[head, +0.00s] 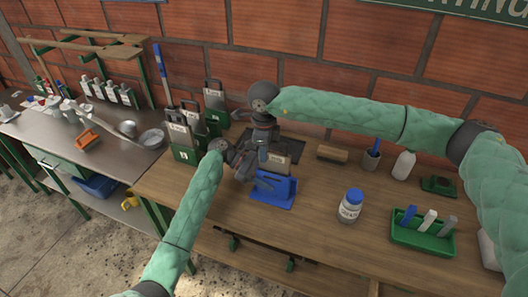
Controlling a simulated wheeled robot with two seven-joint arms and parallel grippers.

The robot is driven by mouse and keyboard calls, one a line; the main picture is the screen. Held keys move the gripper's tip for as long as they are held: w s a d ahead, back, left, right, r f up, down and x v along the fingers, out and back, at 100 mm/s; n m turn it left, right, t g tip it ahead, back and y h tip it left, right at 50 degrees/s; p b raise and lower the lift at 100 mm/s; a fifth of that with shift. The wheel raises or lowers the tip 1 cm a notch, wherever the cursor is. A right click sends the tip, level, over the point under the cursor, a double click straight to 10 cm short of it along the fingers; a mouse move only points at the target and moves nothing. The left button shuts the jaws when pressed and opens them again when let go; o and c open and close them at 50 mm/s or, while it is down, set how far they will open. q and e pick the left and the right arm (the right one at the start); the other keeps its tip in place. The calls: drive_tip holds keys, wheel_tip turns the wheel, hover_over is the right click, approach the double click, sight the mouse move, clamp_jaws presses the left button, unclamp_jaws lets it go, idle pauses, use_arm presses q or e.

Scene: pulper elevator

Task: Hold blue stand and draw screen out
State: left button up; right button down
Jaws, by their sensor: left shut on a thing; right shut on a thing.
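The blue stand (274,191) is upright on the wooden bench near the middle of the head view. A screen (279,161) with a pale labelled face stands upright in it, its upper part above the stand. My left gripper (250,174) is shut on the left side of the blue stand. My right gripper (264,148) comes down from above and is shut on the screen at its top. The fingertips of both grippers are dark, close together and partly hide each other, so the exact contact is hard to see.
Green stands with grey screens (184,146) are at the back left. A white jar with blue lid (350,206) and a green tray (424,238) are to the right. A brush (332,154) lies behind. The bench front (315,225) is clear.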

drive_tip(key=shift+r, duration=6.4)
use_arm(q)
drive_tip(key=o, duration=1.1)
drive_tip(key=shift+o, duration=0.2)
drive_tip(key=shift+a, duration=0.1)
drive_tip(key=v, duration=0.7)
drive_tip(key=shift+w+a, duration=0.1)
use_arm(e)
drive_tip(key=shift+r, duration=0.1)
